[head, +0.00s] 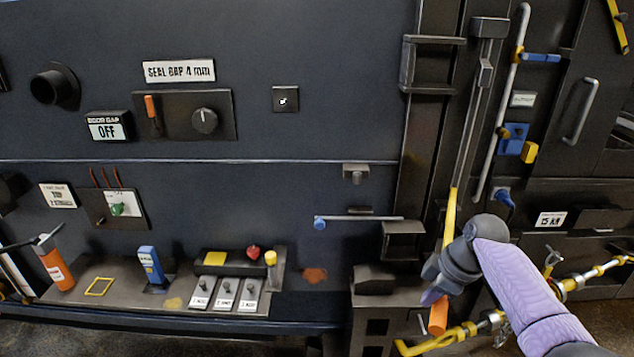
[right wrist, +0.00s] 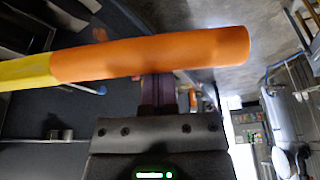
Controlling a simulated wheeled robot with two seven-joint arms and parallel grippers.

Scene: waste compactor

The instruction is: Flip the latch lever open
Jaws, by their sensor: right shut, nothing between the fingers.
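The latch lever appears to be the long yellow bar (head: 449,218) with an orange grip (head: 438,316) at its lower end. It hangs steeply down in front of the dark door frame in the head view. My right gripper (head: 432,290) is at the lever's lower part, just above the orange end, and hides part of the bar. In the right wrist view the orange grip (right wrist: 150,54) crosses in front of the purple fingers (right wrist: 160,92). The fingers are shut with nothing between them. Whether they touch the lever I cannot tell. My left gripper is not in view.
A yellow pipe with fittings (head: 465,332) runs low beside my right gripper. A dark block (head: 374,279) stands left of it. A light vertical rod (head: 503,110) is on the panel above. A shelf with switches (head: 225,293) and an orange cylinder (head: 55,264) are at left.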

